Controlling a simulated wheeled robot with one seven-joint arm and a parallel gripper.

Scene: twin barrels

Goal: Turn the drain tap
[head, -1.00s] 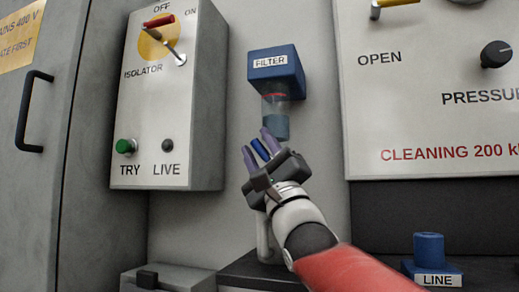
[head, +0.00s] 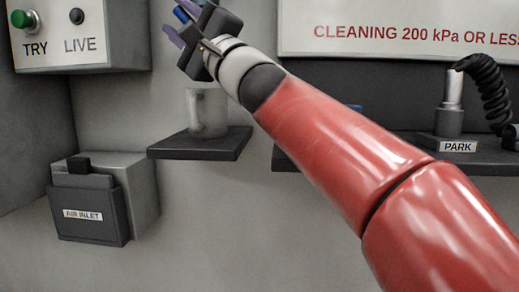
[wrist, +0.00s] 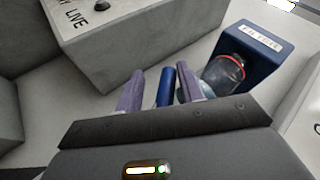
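The filter, a blue block (wrist: 252,50) with a clear bowl (wrist: 222,75) and red ring, shows at upper right in the wrist view. It is out of the head view now. My gripper (wrist: 160,85) is at the bowl's left. Its two purple fingers stand apart. A blue cylindrical piece (wrist: 165,87) lies between them, with a gap to the left finger and close to the right one. I cannot tell whether it is the drain tap or touches a finger. My gripper (head: 182,18) is partly cut off at the top of the head view.
A clear cup (head: 207,112) stands on a dark shelf (head: 200,146) below my gripper. The isolator box (wrist: 145,40) is close on the left. An air inlet box (head: 92,214) is lower left; a PARK holder (head: 448,122) with coiled hose is right.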

